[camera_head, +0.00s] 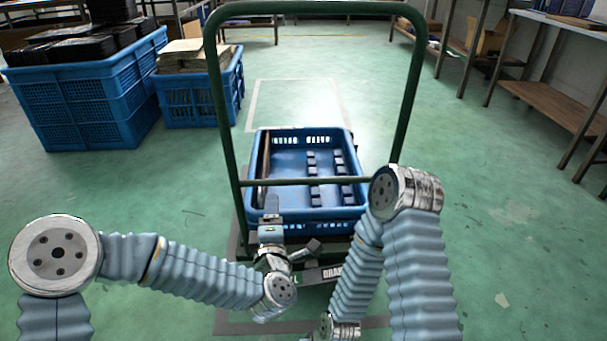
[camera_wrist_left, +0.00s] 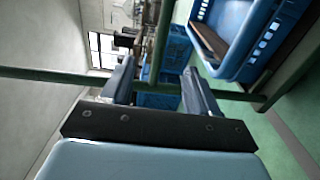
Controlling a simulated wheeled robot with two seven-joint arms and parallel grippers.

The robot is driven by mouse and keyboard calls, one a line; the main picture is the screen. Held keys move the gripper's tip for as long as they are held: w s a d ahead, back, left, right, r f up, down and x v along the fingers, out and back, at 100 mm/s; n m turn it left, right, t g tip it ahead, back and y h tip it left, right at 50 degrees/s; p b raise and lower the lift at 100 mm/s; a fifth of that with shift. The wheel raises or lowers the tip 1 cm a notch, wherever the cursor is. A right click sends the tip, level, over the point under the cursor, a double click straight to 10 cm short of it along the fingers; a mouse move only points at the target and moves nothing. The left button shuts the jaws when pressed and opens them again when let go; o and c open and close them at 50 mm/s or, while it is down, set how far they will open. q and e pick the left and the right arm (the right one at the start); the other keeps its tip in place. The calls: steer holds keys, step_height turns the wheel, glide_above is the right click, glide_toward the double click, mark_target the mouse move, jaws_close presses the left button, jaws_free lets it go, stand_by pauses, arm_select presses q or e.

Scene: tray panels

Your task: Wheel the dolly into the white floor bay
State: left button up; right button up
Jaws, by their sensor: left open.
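The dolly has a tall green handle frame with a crossbar (camera_head: 315,182) and stands in front of me. A blue crate (camera_head: 352,150) with several small dark blocks rides on it. The white floor bay (camera_head: 251,105) is a pale outlined rectangle on the floor beyond the dolly. My left gripper (camera_head: 271,208) is open, just below the crossbar near its left end. In the left wrist view, the two fingers (camera_wrist_left: 158,76) are spread and the green bar (camera_wrist_left: 40,75) crosses near them; I cannot tell whether it lies between them. My right forearm runs to the bottom edge; its gripper is out of view.
Blue crates with dark trays (camera_head: 85,95) and with cardboard-coloured sheets (camera_head: 195,100) stand on the left. A workbench with a wooden shelf (camera_head: 555,105) lines the right. The floor ahead around the bay is clear.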

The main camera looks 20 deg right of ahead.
mark_target(274, 185)
arm_select(q)
steer(key=p+x, duration=0.1)
steer(key=x, duration=0.5)
steer(key=shift+w+f, duration=0.1)
steer(key=shift+w, duration=0.05)
steer(key=b+x, duration=0.1)
steer(key=x, duration=0.4)
steer(key=shift+d+b, duration=0.1)
steer(key=shift+b, duration=0.25)
steer(key=shift+c, duration=0.4)
jaws_close()
